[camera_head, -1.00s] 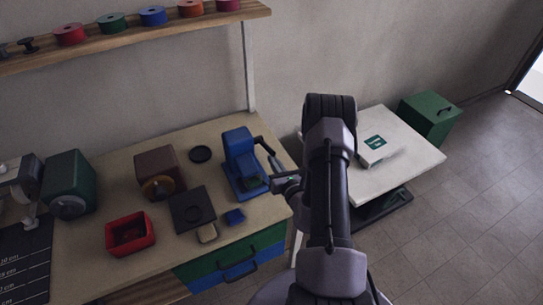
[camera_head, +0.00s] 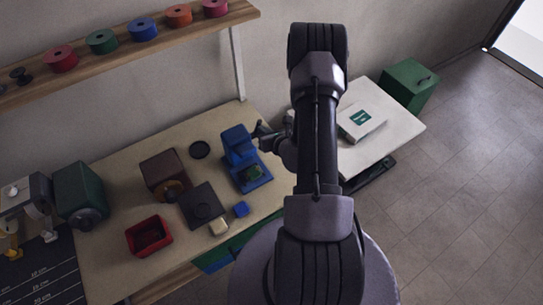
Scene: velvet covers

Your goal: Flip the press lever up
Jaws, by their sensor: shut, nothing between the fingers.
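The blue press (camera_head: 240,156) stands on the workbench, left of my arm, with a small green piece in its lower part. My gripper (camera_head: 264,134) is at the upper right side of the press, shut and with nothing visible between its fingers. The press lever is on that side. It is mostly hidden by or merged with the dark gripper, so I cannot tell its angle or whether the fingers touch it.
A white table (camera_head: 398,128) with a white box (camera_head: 362,122) stands to the right, beside a green bin (camera_head: 408,88).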

